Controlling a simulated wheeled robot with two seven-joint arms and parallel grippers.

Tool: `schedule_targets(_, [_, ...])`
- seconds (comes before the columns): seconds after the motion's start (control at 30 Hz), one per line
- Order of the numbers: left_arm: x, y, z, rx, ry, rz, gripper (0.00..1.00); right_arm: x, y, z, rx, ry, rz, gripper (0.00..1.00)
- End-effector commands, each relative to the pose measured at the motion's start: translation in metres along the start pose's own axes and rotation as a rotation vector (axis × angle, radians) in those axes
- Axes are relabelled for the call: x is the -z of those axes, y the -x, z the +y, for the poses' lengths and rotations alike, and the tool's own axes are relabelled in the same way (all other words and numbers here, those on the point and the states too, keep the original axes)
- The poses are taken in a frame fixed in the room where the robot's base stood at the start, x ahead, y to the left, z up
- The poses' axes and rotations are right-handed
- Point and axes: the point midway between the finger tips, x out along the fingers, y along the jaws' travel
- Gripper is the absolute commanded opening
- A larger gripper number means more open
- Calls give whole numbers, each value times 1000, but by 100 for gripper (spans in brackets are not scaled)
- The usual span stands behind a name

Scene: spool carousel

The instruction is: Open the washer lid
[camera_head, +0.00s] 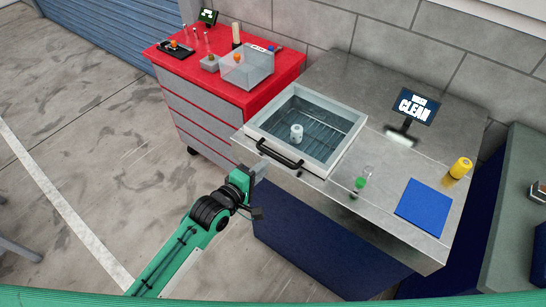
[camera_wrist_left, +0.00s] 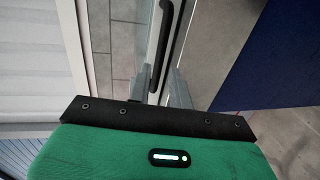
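The washer (camera_head: 350,135) is a light-framed square box set into the metal bench, in the middle of the head view. Its lid seems to be a clear pane, and a white spool (camera_head: 297,132) shows inside the basin. A black bar handle (camera_head: 280,153) runs along the front edge; it also shows at the top of the left wrist view (camera_wrist_left: 167,32). My left gripper (camera_head: 257,172) is just left of and below the handle, apart from it. My right gripper is out of view.
A sign reading CLEAN (camera_head: 415,105) stands on the bench, right of the washer. A red cart (camera_head: 285,77) with a clear box stands at the back left.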

Motion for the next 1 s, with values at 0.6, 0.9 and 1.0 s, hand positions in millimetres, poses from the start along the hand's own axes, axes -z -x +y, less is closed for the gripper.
schedule_targets(0.6, [0, -60, 0, 1, -2, 0, 21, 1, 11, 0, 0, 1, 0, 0])
schedule_targets(0.9, [0, -59, 0, 0, -2, 0, 0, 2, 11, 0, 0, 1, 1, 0])
schedule_targets(1.0, [0, -59, 0, 0, -2, 0, 0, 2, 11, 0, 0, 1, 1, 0])
